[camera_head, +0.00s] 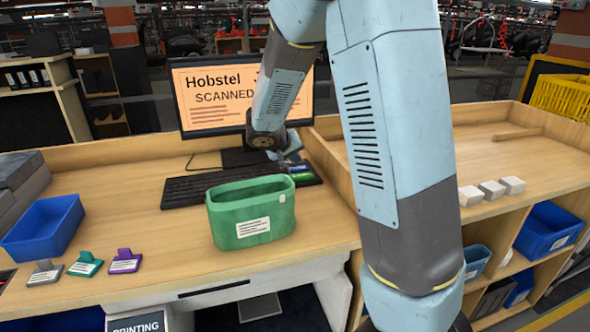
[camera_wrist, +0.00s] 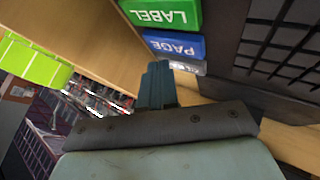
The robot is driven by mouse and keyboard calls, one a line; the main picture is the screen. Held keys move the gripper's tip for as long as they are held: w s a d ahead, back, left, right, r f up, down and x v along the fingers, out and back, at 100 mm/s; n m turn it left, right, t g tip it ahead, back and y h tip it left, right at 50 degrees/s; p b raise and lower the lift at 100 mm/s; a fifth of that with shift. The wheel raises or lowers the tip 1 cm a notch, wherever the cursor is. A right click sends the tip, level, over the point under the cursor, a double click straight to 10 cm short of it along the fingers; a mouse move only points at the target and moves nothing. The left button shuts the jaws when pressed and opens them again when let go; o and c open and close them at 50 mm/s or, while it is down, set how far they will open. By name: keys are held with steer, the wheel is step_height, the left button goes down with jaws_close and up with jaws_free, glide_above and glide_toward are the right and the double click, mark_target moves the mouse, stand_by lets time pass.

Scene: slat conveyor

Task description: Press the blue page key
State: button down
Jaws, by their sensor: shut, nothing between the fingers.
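The blue page key (camera_wrist: 176,44) sits between a green key marked LABEL (camera_wrist: 165,14) and a grey key (camera_wrist: 188,67) in the wrist view, where the lettering is upside down. My gripper (camera_wrist: 158,68) is shut and empty. Its fingertips appear close to the edge of the blue and grey keys; whether they touch cannot be told. In the head view the blue key (camera_head: 299,168) shows small at the right end of the keyboard, behind the green key (camera_head: 302,177), with my gripper (camera_head: 290,160) just beside it. The grey key's label is partly hidden.
The black keyboard (camera_head: 205,187) lies left of the keys, before a monitor (camera_head: 215,95) reading "Hobstel SCANNED". A green bin (camera_head: 232,213) stands in front of them. A blue tray (camera_head: 42,230) and several coloured tags lie left. White blocks (camera_head: 492,190) sit on the right counter.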

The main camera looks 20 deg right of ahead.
mark_target(297, 169)
steer(key=shift+r, duration=2.55)
steer(key=shift+s+d+r, duration=0.15)
steer(key=shift+s, duration=0.1)
steer(key=s+d+r+m+g+y, duration=0.15)
steer(key=s+r, duration=0.25)
steer(key=s, duration=0.4)
steer(key=s+d+r+n+y, duration=0.1)
steer(key=s+d+r, duration=0.2)
steer(key=s, duration=0.4)
steer(key=s+a+r+y, duration=0.1)
steer(key=s+a+y, duration=0.1)
steer(key=s, duration=0.7)
steer(key=s+a+r+n+y, duration=0.1)
steer(key=s+a+r+y, duration=0.1)
steer(key=s, duration=0.7)
steer(key=shift+a+t, duration=0.35)
steer(key=shift+t, duration=0.1)
